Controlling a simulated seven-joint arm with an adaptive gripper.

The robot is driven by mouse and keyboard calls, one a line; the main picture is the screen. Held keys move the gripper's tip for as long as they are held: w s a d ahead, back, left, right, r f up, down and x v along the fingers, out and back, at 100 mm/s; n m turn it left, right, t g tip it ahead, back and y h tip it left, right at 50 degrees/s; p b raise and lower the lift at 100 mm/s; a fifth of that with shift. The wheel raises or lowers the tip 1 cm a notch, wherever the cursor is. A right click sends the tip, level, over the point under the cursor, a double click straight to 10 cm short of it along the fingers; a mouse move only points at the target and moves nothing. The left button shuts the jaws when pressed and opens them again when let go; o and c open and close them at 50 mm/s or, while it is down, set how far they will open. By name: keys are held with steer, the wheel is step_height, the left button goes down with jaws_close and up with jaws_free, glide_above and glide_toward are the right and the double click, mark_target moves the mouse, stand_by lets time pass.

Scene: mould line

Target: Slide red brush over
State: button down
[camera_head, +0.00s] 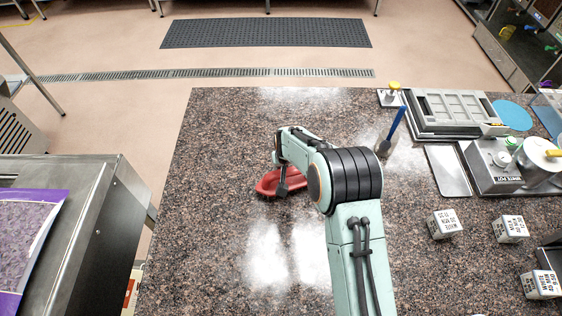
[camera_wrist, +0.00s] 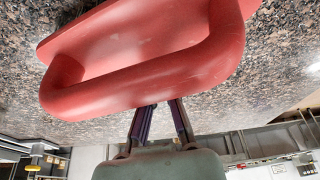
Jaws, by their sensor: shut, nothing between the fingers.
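The red brush (camera_head: 298,182) lies on the speckled stone counter, left of the middle in the head view. It has a thick looped handle (camera_wrist: 150,75), which fills the upper part of the wrist view, and a bit of dark bristle shows at its top edge. My gripper (camera_head: 281,192) is low at the brush, and part of the brush is hidden behind my arm. In the wrist view the fingertips (camera_wrist: 160,104) reach the near side of the handle, on its outside. The gripper is shut and holds nothing. Whether the fingertips touch the handle I cannot tell.
The speckled counter (camera_head: 215,235) is bare left of and in front of the brush. A blue upright stick (camera_head: 396,124), a grey mould tray (camera_head: 452,108) and several lettered white cubes (camera_head: 444,224) are on the right. The counter's left edge is fairly near the brush.

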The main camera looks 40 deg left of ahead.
steer(key=shift+s+d, duration=0.45)
steer(key=shift+d, duration=0.2)
steer(key=shift+s+d, duration=0.4)
steer(key=shift+d, duration=0.2)
steer(key=w+a, duration=0.2)
steer(key=a, duration=0.1)
steer(key=shift+w+a, duration=0.1)
steer(key=shift+a, duration=0.05)
steer(key=v, duration=1)
